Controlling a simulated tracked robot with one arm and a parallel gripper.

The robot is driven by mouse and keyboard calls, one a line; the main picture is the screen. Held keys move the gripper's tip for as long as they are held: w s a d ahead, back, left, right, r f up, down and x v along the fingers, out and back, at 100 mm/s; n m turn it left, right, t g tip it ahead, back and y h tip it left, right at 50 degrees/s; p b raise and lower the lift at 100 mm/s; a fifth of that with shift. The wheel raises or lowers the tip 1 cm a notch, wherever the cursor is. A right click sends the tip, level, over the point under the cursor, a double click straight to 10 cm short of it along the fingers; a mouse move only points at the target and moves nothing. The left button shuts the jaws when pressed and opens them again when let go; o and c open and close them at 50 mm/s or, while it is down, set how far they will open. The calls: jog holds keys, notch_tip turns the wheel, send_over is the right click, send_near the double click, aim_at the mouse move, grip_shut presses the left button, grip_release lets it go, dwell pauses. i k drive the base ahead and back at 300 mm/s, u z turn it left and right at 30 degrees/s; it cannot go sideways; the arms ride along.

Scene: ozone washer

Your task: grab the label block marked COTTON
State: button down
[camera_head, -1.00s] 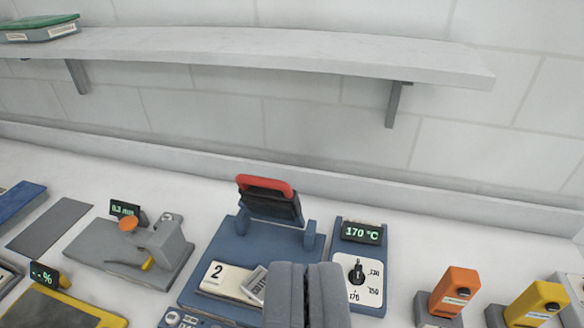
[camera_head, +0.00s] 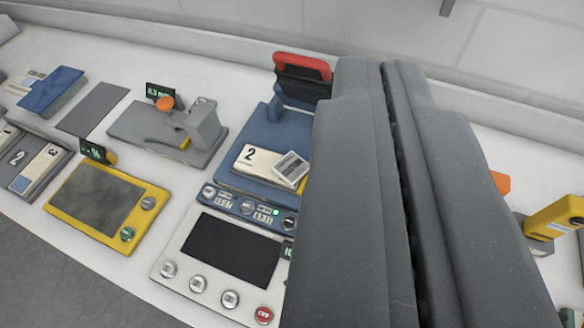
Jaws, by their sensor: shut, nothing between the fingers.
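A small light block (camera_head: 290,168) lies tilted on the right end of a cream plate marked 2 (camera_head: 262,160), on the blue press (camera_head: 265,135). Its marking is too small to read now; a second ago part of a word starting like COT showed there. I see no other block legibly marked COTTON. My gripper (camera_head: 378,66) is shut and empty, with its two grey fingers side by side. It fills the right middle of the view, to the right of the block in the picture, and hides the press's right side.
The press has a red handle (camera_head: 302,66). A white panel with a dark screen (camera_head: 230,248) stands in front of it. A yellow-framed tray (camera_head: 98,195), a grey gauge stand (camera_head: 165,130) and a blue pad (camera_head: 50,92) lie left. A yellow device (camera_head: 556,215) stands right.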

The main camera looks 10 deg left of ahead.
aim_at(291, 169)
jog(key=u, duration=2.4)
jog(key=k, duration=1.8)
jog(key=z, duration=0.7)
jog(key=i, duration=1)
jog(key=u, duration=0.05)
